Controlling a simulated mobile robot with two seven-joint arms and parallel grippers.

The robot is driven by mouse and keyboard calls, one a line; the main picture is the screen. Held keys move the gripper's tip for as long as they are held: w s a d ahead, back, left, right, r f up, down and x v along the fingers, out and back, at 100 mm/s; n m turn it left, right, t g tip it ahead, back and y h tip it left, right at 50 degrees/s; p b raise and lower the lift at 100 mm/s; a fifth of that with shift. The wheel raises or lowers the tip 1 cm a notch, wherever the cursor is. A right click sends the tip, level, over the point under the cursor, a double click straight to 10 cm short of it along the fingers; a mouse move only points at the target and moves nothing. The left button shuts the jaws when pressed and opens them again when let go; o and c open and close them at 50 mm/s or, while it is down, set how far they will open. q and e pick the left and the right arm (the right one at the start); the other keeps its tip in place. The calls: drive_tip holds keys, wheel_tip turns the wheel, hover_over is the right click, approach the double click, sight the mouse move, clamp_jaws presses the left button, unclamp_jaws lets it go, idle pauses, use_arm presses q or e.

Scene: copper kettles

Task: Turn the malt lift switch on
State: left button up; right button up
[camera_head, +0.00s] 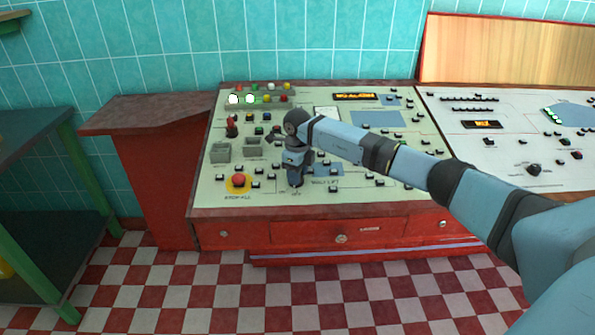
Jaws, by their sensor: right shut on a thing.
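The sloped control panel (350,192) carries many small switches and buttons. A printed "MALT LIFT" label (325,182) sits near its front edge. My right gripper (295,186) points down onto the panel just left of this label. It is shut on a small control there, which by the label is the malt lift switch. The gripper hides the switch, so I cannot tell its position. My right arm reaches in from the right across the panel. My left gripper is not in view.
A red stop button on a yellow base (238,180) lies to the left of the gripper. Lit white-green lamps (250,99) and a red lever (231,127) are farther back. A second white panel (500,150) adjoins on the right. Red drawers (340,238) are below.

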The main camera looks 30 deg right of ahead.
drive_tip(key=shift+m+p, duration=0.35)
drive_tip(key=shift+m, duration=0.35)
drive_tip(key=shift+m+p, duration=0.5)
drive_tip(key=shift+m, duration=0.5)
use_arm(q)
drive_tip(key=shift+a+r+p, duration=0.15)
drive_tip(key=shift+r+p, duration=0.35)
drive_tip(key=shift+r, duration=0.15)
use_arm(e)
drive_tip(key=shift+s+a+m, duration=0.1)
drive_tip(key=shift+m, duration=0.9)
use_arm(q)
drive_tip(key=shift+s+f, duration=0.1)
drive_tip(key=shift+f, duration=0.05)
use_arm(e)
drive_tip(key=shift+m, duration=0.5)
drive_tip(key=o, duration=0.7)
drive_tip(key=shift+c, duration=0.2)
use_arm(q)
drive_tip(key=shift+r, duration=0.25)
